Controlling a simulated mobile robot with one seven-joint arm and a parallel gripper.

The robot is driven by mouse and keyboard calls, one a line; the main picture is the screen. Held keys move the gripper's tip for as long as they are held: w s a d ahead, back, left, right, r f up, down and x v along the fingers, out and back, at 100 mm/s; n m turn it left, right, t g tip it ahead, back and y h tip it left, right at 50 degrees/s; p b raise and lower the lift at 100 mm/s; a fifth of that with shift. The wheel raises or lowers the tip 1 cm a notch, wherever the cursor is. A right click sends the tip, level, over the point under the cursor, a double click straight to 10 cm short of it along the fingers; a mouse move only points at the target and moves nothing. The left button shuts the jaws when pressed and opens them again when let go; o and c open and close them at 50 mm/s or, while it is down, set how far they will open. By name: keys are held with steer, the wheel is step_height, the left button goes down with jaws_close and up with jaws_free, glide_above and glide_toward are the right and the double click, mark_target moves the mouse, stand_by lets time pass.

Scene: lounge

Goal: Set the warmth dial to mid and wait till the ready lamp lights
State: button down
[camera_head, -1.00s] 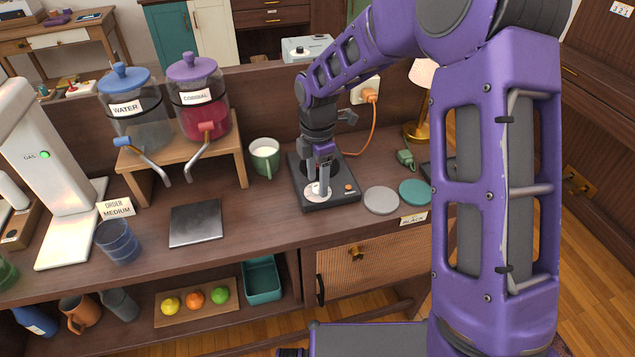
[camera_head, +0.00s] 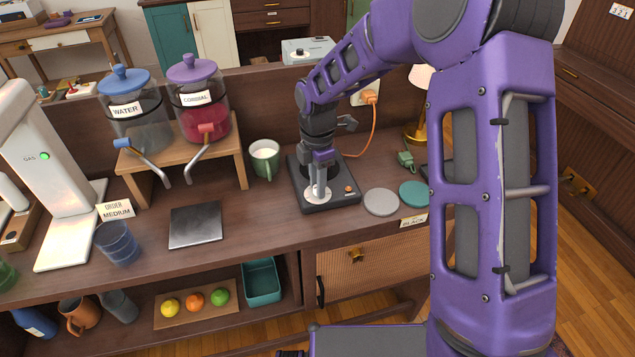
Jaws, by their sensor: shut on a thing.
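The black warmer (camera_head: 338,201) sits on the counter, right of the green mug. A pale dial plate (camera_head: 313,197) shows at its front left, and a small orange-red lamp (camera_head: 348,189) is at its front right. I cannot tell for sure whether the lamp is lit. My gripper (camera_head: 318,191) points straight down over the dial plate, shut on the dial knob. The fingers hide the knob and its pointer, so its setting cannot be read.
A green mug (camera_head: 264,158) with pale contents stands left of the warmer. Grey (camera_head: 381,202) and teal (camera_head: 414,193) discs lie to its right. An orange cord (camera_head: 369,130) runs to the wall socket behind. A dark square pad (camera_head: 196,225) lies on the left, with clear counter between.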

steer(key=shift+m, duration=0.3)
steer(key=m, duration=0.2)
steer(key=shift+m, duration=0.4)
steer(key=m, duration=0.4)
steer(key=shift+m, duration=0.3)
steer(key=m, duration=0.4)
steer(key=shift+m, duration=0.3)
steer(key=m, duration=0.3)
steer(key=shift+m, duration=0.3)
steer(key=m, duration=1.1)
steer(key=shift+m, duration=0.4)
